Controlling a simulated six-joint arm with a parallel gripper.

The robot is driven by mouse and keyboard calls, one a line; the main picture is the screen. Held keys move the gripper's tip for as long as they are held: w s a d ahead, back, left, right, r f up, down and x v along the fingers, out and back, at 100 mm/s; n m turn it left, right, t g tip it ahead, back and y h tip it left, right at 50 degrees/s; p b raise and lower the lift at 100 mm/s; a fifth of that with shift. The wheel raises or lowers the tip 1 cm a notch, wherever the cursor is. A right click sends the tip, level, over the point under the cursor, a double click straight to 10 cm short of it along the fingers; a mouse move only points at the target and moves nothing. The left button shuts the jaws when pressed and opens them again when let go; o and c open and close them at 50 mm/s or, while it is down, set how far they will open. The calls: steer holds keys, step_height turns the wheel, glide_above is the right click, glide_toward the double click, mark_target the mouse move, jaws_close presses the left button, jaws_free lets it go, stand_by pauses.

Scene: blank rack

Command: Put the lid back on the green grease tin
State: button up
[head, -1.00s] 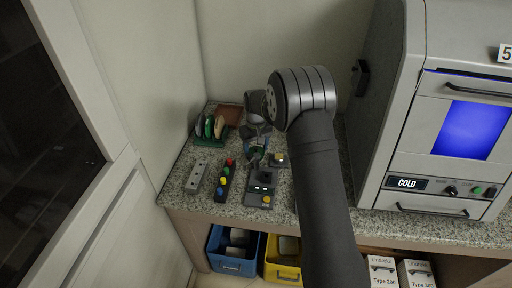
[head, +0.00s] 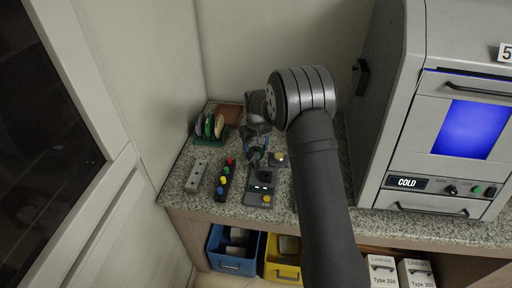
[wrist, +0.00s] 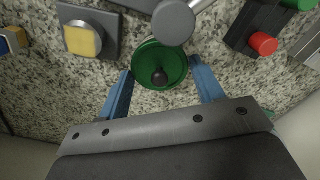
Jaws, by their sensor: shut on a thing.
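In the wrist view a round green lid (wrist: 147,57) with a dark knob sits between the two blue fingers of my gripper (wrist: 161,74). The fingers are at its left and right sides, and my gripper is shut on it. In the head view my gripper (head: 257,147) is low over the back part of the counter, with a bit of green showing between the fingers. The green tin's body cannot be told apart from the lid; whatever is under the lid is hidden.
A yellow-topped block (head: 280,158) is close on the right. A strip of coloured knobs (head: 223,182), a grey bar (head: 197,177) and a green rack of discs (head: 218,132) stand left. The cabinet (head: 395,120) stands right.

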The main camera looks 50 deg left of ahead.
steer(key=o, duration=1.3)
steer(key=shift+o, duration=0.2)
steer(key=shift+r, duration=0.15)
steer(key=shift+r, duration=3.35)
jaws_close()
